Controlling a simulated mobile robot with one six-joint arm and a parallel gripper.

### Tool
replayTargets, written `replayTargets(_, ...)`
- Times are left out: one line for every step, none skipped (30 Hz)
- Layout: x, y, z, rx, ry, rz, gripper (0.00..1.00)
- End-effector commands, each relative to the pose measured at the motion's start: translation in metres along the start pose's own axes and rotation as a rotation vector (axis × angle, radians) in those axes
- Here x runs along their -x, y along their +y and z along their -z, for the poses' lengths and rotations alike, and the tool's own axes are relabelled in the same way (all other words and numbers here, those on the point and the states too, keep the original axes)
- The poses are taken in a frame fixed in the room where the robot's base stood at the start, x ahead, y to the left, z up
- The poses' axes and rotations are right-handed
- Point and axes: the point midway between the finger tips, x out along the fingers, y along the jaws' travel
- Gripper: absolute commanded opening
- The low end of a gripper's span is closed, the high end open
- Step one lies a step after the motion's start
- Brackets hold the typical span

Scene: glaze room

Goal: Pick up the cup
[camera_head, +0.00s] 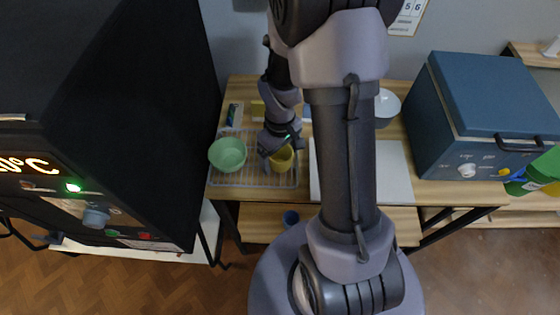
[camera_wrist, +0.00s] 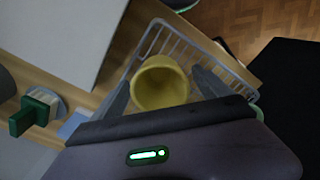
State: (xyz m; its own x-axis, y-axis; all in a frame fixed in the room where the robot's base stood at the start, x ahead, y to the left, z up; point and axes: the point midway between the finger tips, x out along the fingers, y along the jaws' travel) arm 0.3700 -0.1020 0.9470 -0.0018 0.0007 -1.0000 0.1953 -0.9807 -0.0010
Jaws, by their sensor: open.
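A yellow cup (camera_head: 281,158) stands on a wire rack (camera_head: 240,179) on the wooden table, beside a green bowl. In the wrist view the cup (camera_wrist: 160,84) shows its open top and lies between the two fingers of my gripper (camera_wrist: 160,88). The fingers are spread, one on each side of the cup. I cannot tell whether either finger touches it. In the head view my gripper (camera_head: 277,150) is partly hidden by my own arm and reaches down at the cup.
The green bowl (camera_head: 228,154) is close on the left. A white board (camera_head: 390,172) lies right of the rack, with a white bowl (camera_head: 386,104) behind it. A blue box (camera_head: 480,110) stands at right and a black kiln-like cabinet (camera_head: 130,120) at left. A green-handled tool (camera_wrist: 38,112) lies nearby.

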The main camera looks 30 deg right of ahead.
Motion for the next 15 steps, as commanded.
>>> replayTargets(-0.0026,-0.0001,0.0,0.0,0.0,0.0,0.88)
replayTargets(-0.0024,0.0,0.0,0.0,0.0,0.0,0.88)
replayTargets(-0.0018,0.0,0.0,0.0,0.001,0.0,0.88)
replayTargets(-0.0014,0.0,0.0001,0.0,0.001,0.0,0.88)
replayTargets(-0.0012,0.0,0.0,0.0,0.001,0.0,0.88)
replayTargets(-0.0011,0.0,0.0,0.0,0.001,0.0,0.88)
replayTargets(-0.0011,0.0,0.0,0.0,0.001,0.0,0.82)
replayTargets(-0.001,0.0,0.0,0.0,0.001,0.0,0.76)
replayTargets(-0.001,-0.0001,0.0,-0.001,0.0,0.0,0.69)
replayTargets(-0.001,-0.0001,0.0,-0.001,0.0,0.0,0.63)
replayTargets(-0.0009,-0.0001,0.0,-0.001,0.0,0.0,0.57)
replayTargets(-0.0009,-0.0001,0.0,-0.001,0.0,0.0,0.49)
replayTargets(-0.0009,0.0,0.0,-0.001,0.0,0.0,0.43)
replayTargets(-0.0009,0.0,0.0,-0.001,0.0,0.0,0.37)
replayTargets(-0.0009,0.0,0.0,-0.001,0.0,0.0,0.29)
